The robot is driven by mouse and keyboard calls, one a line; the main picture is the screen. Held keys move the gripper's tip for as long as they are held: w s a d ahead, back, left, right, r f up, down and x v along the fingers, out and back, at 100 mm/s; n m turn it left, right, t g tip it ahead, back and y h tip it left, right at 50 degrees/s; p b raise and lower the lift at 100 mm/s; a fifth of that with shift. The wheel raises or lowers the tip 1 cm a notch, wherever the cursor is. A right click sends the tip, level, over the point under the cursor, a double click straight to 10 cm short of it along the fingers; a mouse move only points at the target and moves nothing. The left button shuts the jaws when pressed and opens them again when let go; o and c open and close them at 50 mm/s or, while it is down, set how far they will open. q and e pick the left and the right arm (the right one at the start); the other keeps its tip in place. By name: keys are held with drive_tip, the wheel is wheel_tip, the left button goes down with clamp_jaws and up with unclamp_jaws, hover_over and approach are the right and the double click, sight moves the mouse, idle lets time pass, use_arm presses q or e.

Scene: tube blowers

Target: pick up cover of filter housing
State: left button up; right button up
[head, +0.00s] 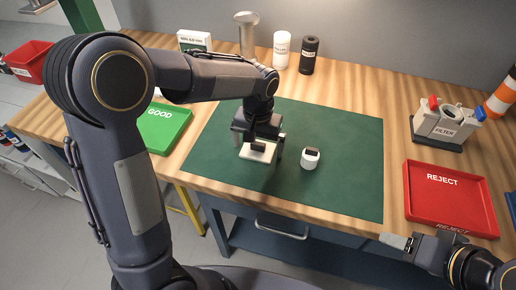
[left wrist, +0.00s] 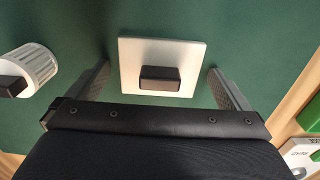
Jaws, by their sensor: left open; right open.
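The cover (head: 247,153) is a white square plate with a dark block on top, lying on the green mat (head: 340,190). It also shows in the left wrist view (left wrist: 190,52). My left gripper (head: 258,150) is open above it, with one finger at each side of the plate and apparently no contact. The filter housing (head: 445,123), a pale box labelled FILTER with red and blue ends, stands at the right back. My right gripper (head: 398,242) is open and empty at the table's front edge, below the red tray.
A white ribbed cap (head: 310,162) with a dark block stands on the mat right of the cover. A red REJECT tray (head: 450,190) lies right, a green GOOD tray (head: 165,125) left. White (head: 281,50) and black (head: 309,55) bottles stand at the back.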

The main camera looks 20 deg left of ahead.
use_arm(q)
drive_tip(key=c, duration=1)
drive_tip(key=shift+r, duration=0.15)
